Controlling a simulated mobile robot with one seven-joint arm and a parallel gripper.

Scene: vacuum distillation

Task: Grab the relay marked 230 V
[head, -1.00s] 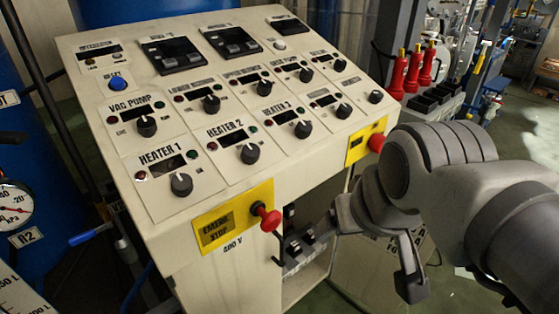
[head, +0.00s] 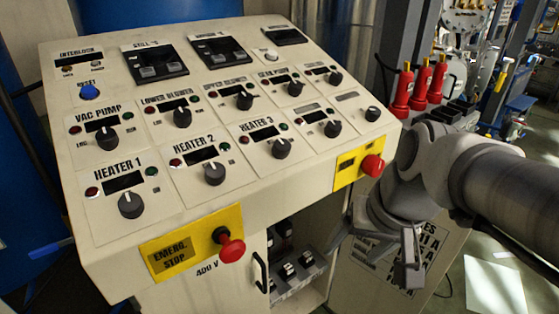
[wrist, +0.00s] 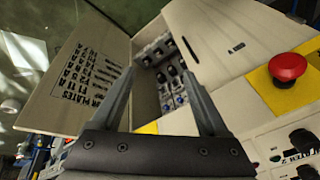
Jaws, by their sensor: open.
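Several dark relay-like parts (head: 288,270) sit on grey holders inside the open cabinet (head: 262,300) under the control console. In the wrist view, rows of dark and grey parts (wrist: 172,72) show inside the cabinet, some with blue spots. No 230 V marking can be read, so I cannot tell which one is that relay. My gripper (head: 383,248) is open and empty, to the right of the cabinet opening in the head view. In the wrist view its two fingers (wrist: 157,78) point toward the opening, apart from the parts.
The console (head: 240,205) with knobs stands above the cabinet. Red emergency-stop buttons (head: 230,247) (head: 372,165) stick out of its front. The open cabinet door (wrist: 75,85), with a printed list, stands beside the opening.

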